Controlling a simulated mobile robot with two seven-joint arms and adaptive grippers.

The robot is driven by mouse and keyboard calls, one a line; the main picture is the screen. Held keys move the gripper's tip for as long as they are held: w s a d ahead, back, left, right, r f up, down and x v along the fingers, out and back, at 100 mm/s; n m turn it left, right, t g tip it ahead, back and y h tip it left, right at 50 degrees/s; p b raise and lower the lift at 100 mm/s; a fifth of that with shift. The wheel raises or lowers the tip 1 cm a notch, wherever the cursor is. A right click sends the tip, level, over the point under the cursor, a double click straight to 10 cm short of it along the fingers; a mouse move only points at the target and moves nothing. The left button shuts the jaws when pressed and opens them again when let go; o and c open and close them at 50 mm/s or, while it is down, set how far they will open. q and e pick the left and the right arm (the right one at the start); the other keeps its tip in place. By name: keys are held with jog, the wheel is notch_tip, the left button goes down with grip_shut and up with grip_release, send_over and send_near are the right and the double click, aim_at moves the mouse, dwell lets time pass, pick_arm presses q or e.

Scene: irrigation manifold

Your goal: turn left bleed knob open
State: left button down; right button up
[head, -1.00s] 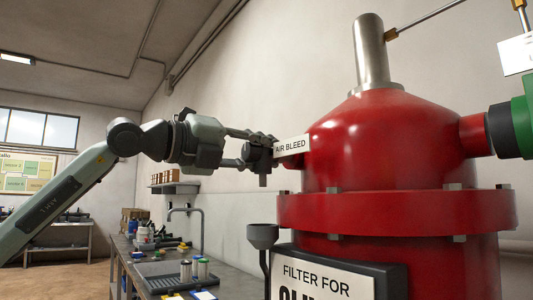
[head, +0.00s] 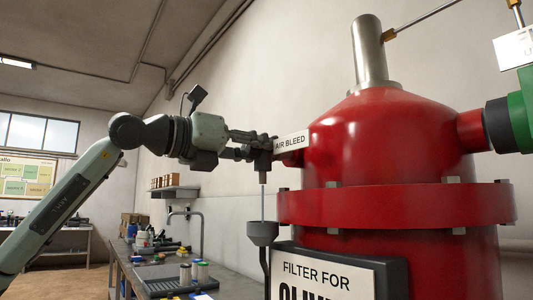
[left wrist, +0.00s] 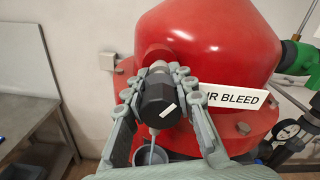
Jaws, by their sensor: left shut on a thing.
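The bleed knob (left wrist: 158,103), black with a white mark on its face, is between the fingers of my left gripper (left wrist: 160,80) in the left wrist view. The fingers are shut on it from both sides. In the head view my left gripper (head: 252,141) is at the bleed valve beside the white "AIR BLEED" label (head: 291,142), and the knob is mostly hidden. A thin stream (head: 262,203) runs down from the valve into a grey funnel (head: 262,232). My right gripper is not in view.
The red filter tank (head: 385,140) fills the right side, with a bolted flange and a "FILTER FOR" sign (head: 325,280) below. A green and black fitting (head: 510,122) is at far right. A workbench (head: 140,277) with small items stands lower left.

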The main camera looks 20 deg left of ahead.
pick_arm(q)
jog(key=m, duration=0.5)
jog(key=shift+m, duration=0.3)
jog(key=m, duration=0.5)
jog(key=shift+s+d, duration=0.1)
jog(key=shift+m, duration=0.3)
jog(key=c, duration=1.2)
grip_release()
jog(key=v, duration=1.2)
